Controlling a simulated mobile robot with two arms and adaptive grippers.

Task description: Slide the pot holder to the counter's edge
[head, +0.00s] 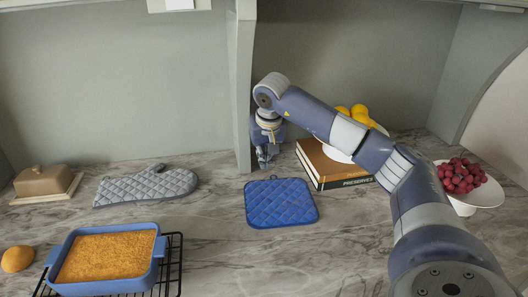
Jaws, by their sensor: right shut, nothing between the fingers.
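The blue quilted pot holder (281,204) lies flat on the marble counter (215,228), near the middle of the head view. My right gripper (264,165) is shut and empty. It points down just behind the pot holder's far edge, close to the grey upright panel. I cannot tell whether its fingertips touch the pot holder or the counter. My left gripper is out of view.
A stack of books (312,168) with a bowl of lemons on it stands right of the gripper. A stand of red berries (461,176) is far right. A grey oven mitt (146,187), butter dish (44,180) and blue baking dish (149,276) on a rack are left.

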